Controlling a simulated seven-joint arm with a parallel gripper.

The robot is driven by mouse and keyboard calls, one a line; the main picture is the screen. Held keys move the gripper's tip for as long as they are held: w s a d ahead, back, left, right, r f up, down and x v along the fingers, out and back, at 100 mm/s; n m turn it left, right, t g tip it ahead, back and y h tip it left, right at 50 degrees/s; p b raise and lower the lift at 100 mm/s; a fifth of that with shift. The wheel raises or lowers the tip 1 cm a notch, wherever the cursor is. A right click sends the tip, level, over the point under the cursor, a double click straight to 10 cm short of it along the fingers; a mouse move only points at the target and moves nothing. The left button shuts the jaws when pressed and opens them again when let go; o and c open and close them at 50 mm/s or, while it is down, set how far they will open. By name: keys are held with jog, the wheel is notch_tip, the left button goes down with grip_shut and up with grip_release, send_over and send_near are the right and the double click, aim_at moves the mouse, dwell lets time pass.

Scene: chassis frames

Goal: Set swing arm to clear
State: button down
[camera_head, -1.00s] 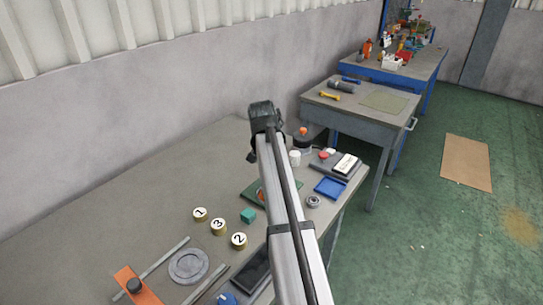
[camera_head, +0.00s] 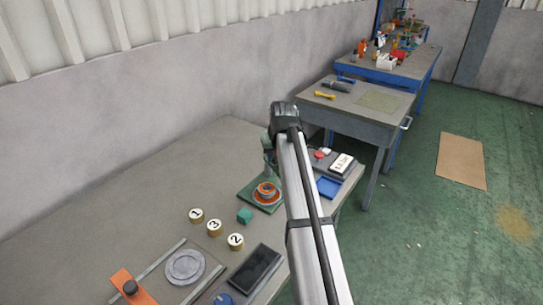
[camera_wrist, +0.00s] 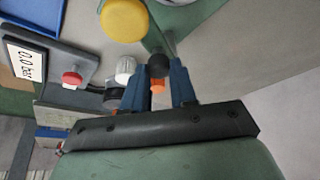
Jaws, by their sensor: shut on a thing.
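In the wrist view, my gripper (camera_wrist: 158,72) has its two blue fingers closed about a dark round knob (camera_wrist: 158,64). I take the knob to be the swing arm's handle; a thin grey rod shows beside it. A yellow disc (camera_wrist: 124,20) lies at the upper left, near a green surface. In the head view, a green base plate (camera_head: 251,197) carries an orange ring (camera_head: 267,188) and a green upright (camera_head: 267,150) behind it. My arm hides the gripper and the knob there. I cannot tell the swing arm's angle.
A gauge box (camera_wrist: 25,68) with a red button (camera_wrist: 72,78) and a white cylinder (camera_wrist: 125,70) are near my fingers. The back left is clear.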

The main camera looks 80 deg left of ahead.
jog(key=shift+w+a+n+g+h, duration=0.25)
jog(key=shift+w+a+n+g, duration=0.25)
jog(key=shift+n, duration=0.95)
jog(key=shift+w+a+n+g+h, duration=0.3)
jog(key=shift+w+a+n+g, duration=0.15)
jog(key=shift+n, duration=1.05)
jog(key=shift+w+a+n+g+h, duration=0.25)
jog(key=shift+w+a+n+g, duration=0.25)
jog(key=shift+n, duration=0.95)
jog(key=shift+w+d, duration=0.1)
jog(key=c, duration=0.9)
grip_release()
jog(key=v, duration=1.4)
jog(key=shift+w+f, duration=0.1)
jog(key=shift+f, duration=0.1)
